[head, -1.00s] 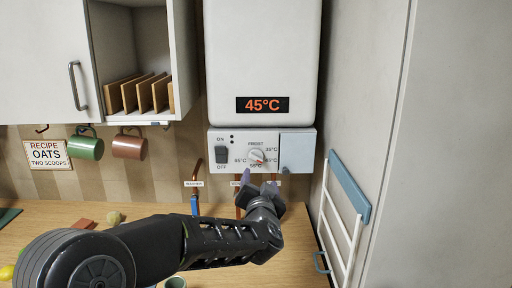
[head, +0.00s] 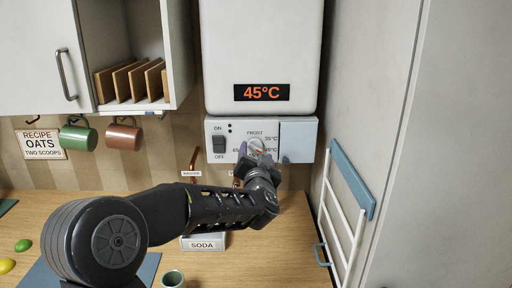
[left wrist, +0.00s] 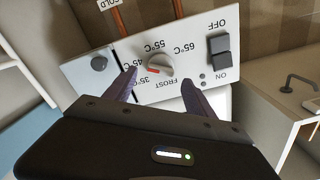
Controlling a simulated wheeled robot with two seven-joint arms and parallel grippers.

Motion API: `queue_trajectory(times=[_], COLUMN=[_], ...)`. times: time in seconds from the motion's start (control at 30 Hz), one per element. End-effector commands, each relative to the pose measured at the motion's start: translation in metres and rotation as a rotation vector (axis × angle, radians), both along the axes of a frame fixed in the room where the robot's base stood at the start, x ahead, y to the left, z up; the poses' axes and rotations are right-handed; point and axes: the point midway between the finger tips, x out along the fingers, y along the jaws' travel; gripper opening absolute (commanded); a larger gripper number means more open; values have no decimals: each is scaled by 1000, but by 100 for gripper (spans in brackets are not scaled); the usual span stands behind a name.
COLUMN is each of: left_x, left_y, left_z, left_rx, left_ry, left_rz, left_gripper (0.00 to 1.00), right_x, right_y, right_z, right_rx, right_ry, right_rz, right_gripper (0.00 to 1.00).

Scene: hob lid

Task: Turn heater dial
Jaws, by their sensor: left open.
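The heater dial (head: 256,144) is a small round light-grey knob on the white control panel (head: 243,124) under the heater. In the left wrist view the dial (left wrist: 160,65) appears upside down, its red mark on the side of the partly hidden 45°C label. The heater's display (head: 261,92) reads 45°C. My left gripper (head: 255,153) is at the dial, partly covering it and the lower labels. In the left wrist view its open purple fingertips (left wrist: 159,77) lie on either side of the dial. Contact cannot be told. My right gripper is not in view.
An on/off switch (head: 219,144) is left of the dial, and a blue-grey cover (head: 298,138) is right of it. Green (head: 78,138) and brown (head: 123,137) mugs hang at left. A soda box (head: 204,243) is on the counter behind my arm. A rack (head: 345,200) stands right.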

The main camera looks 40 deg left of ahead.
Motion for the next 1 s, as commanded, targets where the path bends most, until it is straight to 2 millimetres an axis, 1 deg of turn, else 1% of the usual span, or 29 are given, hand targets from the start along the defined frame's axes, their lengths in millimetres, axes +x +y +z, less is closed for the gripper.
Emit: queue_trajectory(times=[0.03, 0.2, 0.33, 0.57, 1.0], left_x=[7, 24, 29, 29, 29], left_y=[6, 18, 22, 22, 22], left_z=[1, 1, 0, 0, 0], left_rx=[-3, -1, 0, 0, 0], left_ry=[1, 2, 0, 0, 0], left_rz=[1, 0, 0, 0, 0], left_gripper=[64, 64, 64, 64, 28], right_x=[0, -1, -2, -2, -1], right_y=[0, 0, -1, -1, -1], right_z=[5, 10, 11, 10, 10], right_rx=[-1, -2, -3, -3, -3], right_ry=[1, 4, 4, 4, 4], right_rz=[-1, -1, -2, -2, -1], right_gripper=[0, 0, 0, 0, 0])
